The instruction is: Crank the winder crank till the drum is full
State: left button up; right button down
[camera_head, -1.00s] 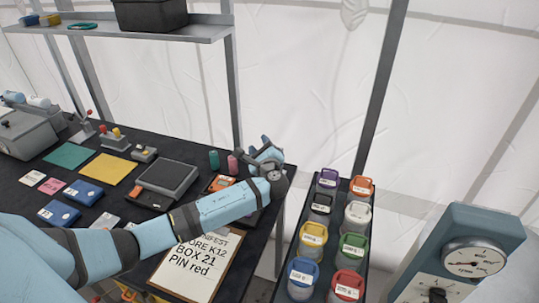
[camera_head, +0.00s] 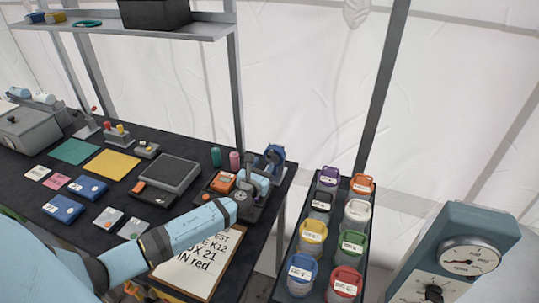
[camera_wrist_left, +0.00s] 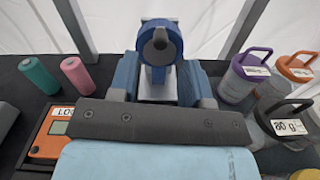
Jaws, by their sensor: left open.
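A blue round winder part (camera_head: 274,155) stands near the right end of the black table. In the left wrist view the same blue disc (camera_wrist_left: 172,30) faces me, with a dark grey hub or crank piece (camera_wrist_left: 160,44) in front, on a pale upright post. My left gripper (camera_head: 262,180) reaches in just in front of it. In the left wrist view its two blue fingers (camera_wrist_left: 160,85) are spread, one on each side of the post. I cannot tell whether they touch anything. How full the drum is cannot be made out. My right gripper is not in view.
An orange device (camera_head: 222,182) sits left of my gripper, with green (camera_head: 216,157) and pink (camera_head: 235,161) cylinders behind. A clipboard (camera_head: 200,262) lies in front. Several lidded jars stand on a rack (camera_head: 318,262) to the right. A gauge box (camera_head: 455,262) stands far right.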

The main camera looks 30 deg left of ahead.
aim_at(268, 157)
pick_arm(q)
jog(key=x, duration=0.6)
jog(key=shift+c, duration=0.3)
grip_shut()
jog(key=shift+a, duration=0.1)
jog(key=n+b, duration=0.1)
jog(key=n, duration=0.1)
jog(key=a+n+b, duration=0.1)
jog(key=n, duration=0.1)
jog(key=n+b, duration=0.2)
jog(key=shift+s+a+f, duration=0.25)
jog(key=shift+a+f, duration=0.1)
jog(key=shift+a, duration=0.05)
jog(key=shift+n, duration=0.4)
